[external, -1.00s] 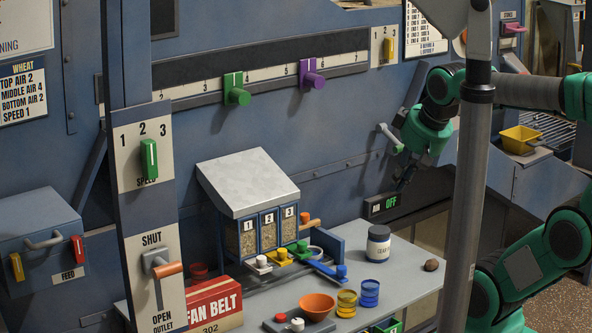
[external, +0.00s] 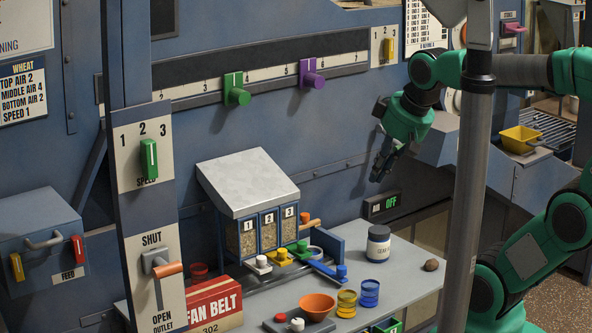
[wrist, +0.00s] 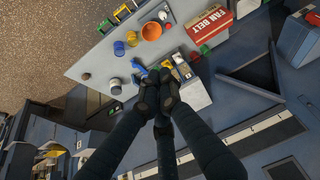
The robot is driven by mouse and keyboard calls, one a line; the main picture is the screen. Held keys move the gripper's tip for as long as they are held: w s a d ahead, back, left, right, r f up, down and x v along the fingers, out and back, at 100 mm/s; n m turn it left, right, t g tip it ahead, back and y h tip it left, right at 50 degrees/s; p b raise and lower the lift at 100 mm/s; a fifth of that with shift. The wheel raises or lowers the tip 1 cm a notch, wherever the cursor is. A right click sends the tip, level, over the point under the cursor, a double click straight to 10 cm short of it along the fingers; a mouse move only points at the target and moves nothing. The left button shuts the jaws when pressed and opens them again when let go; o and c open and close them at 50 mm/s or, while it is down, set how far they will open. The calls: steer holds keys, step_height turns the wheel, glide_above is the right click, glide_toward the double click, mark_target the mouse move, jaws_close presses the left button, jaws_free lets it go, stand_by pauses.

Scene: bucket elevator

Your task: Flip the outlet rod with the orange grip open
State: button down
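The outlet rod's orange grip (external: 168,270) is on the white SHUT/OPEN panel (external: 168,307) at the lower left of the external view. It sticks out from a grey bracket (external: 156,259), below the word SHUT and above the word OPEN. My gripper (external: 378,178) is in the air well to the right, in front of the blue wall, above the OFF sign. In the wrist view, its dark fingers (wrist: 158,101) converge with tips close together and nothing visible between them. I cannot make out the orange grip in the wrist view.
The grey table (external: 398,290) holds a three-bin box (external: 248,183), a red FAN BELT box (external: 214,306), an orange bowl (external: 317,306) and a jar (external: 378,244). A grey post (external: 467,200) stands near my arm. The FEED box (external: 42,235) is left of the outlet panel.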

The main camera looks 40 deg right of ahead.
steer(key=w+a+r+n+g+y+p, duration=0.1)
steer(key=w+a+r+n+p, duration=0.3)
steer(key=a, duration=0.6)
step_height(320, 180, up, 3)
steer(key=n+g+y+p, duration=0.35)
steer(key=n+p, duration=0.45)
steer(key=n, duration=0.4)
glide_above(165, 268)
steer(key=s+d, duration=0.2)
steer(key=d, duration=0.4)
steer(key=shift+w+a+f+h, duration=0.1)
steer(key=shift+w+a+h, duration=0.1)
steer(key=shift+h, duration=0.25)
steer(key=shift+f, duration=0.1)
steer(key=x, duration=1.3)
steer(key=shift+w+d+f, duration=0.2)
steer(key=shift+d+f, duration=0.05)
steer(key=shift+f, duration=0.2)
steer(key=shift+f, duration=0.1)
